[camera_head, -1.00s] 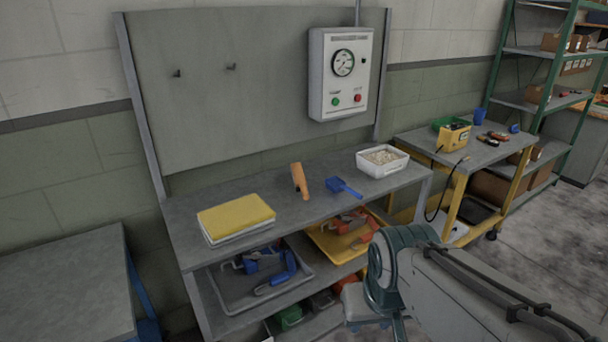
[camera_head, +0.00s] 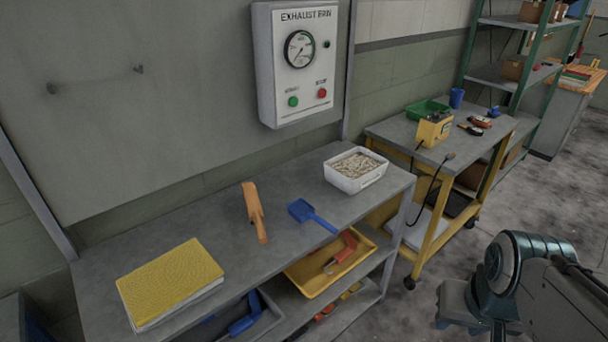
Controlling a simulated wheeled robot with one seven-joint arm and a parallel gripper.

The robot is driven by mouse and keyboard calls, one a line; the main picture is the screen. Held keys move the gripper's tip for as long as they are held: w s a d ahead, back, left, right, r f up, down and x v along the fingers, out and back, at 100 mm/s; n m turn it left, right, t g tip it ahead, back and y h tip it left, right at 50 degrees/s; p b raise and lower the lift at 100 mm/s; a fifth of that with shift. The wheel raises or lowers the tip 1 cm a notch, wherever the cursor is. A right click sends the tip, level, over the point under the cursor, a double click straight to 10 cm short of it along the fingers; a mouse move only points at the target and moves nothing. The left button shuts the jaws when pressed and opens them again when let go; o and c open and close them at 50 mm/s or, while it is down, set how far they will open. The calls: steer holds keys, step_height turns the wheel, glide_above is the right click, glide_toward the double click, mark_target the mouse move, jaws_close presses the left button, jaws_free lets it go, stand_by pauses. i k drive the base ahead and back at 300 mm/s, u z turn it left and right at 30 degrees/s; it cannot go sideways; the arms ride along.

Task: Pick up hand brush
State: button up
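An orange-brown item (camera_head: 254,212), which looks like the hand brush, lies on the grey workbench top (camera_head: 215,225), between a yellow pad and a blue scoop. Its narrower end points toward the front edge of the bench. Nothing touches it. My arm (camera_head: 520,265) shows at the lower right, well apart from the bench top. My gripper's fingers are not in view.
The blue scoop (camera_head: 311,214), a white tub of small pale pieces (camera_head: 356,170) and the yellow pad (camera_head: 170,280) share the bench top. A yellow tray (camera_head: 310,279) sits on the shelf below. A grey control box (camera_head: 301,62) hangs above. Floor is clear at right.

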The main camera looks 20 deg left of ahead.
mark_target(253, 208)
steer(key=u, duration=0.1)
steer(key=i, duration=0.7)
steer(key=u, duration=0.95)
steer(key=i, duration=0.6)
steer(key=u, duration=0.75)
